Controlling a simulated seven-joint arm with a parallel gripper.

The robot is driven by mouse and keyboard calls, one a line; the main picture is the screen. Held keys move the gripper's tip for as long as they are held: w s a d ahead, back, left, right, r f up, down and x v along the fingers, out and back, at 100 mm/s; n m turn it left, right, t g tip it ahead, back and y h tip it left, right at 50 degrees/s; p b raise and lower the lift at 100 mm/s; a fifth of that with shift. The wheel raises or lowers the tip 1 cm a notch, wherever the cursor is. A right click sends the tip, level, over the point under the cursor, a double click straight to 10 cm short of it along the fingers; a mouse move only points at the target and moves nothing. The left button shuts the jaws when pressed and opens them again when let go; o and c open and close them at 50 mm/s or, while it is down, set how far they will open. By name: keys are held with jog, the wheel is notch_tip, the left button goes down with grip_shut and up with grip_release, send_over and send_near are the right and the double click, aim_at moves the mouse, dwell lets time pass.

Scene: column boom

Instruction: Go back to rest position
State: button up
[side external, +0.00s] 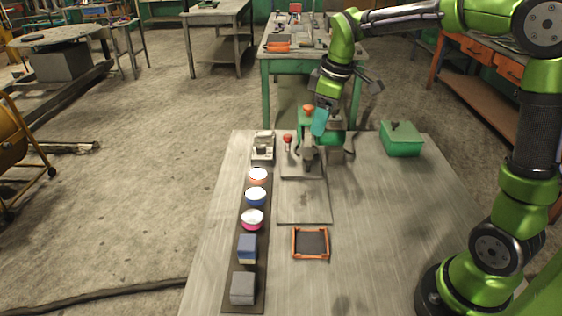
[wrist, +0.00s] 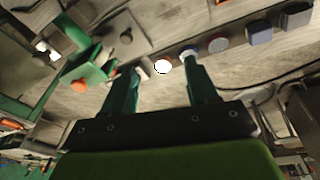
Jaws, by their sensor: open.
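My gripper (side external: 319,122) is raised above the far part of the table, in front of the green machine (side external: 334,138), and holds nothing. In the wrist view its two green fingers (wrist: 162,72) are spread apart. A white-topped bowl (wrist: 162,66) shows between them, well beyond the fingertips and not touched. The side view shows an orange bowl (side external: 258,178), a blue bowl (side external: 256,199) and a pink bowl (side external: 252,222) in a row on a dark strip (side external: 230,307). The fingertips are small and partly blurred against the machine in the side view.
A blue box (side external: 247,248) and a grey box (side external: 242,288) sit nearer on the strip. An orange-rimmed tray (side external: 311,258) lies beside it. A red-knobbed lever (side external: 287,141) stands near the machine. A green lidded box (side external: 401,140) is at right. The table's right front is clear.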

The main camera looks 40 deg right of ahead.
jog(key=s+a+r+m+t+y, duration=0.1)
jog(key=s+a+m+t, duration=0.1)
jog(key=s, duration=0.6)
jog(key=s+a+m+t, duration=0.2)
jog(key=s+a+m, duration=0.3)
jog(key=s+m, duration=0.2)
jog(key=shift+s+r+m+t+y, duration=0.3)
jog(key=shift+s+r+t+y, duration=0.1)
jog(key=shift+s, duration=0.85)
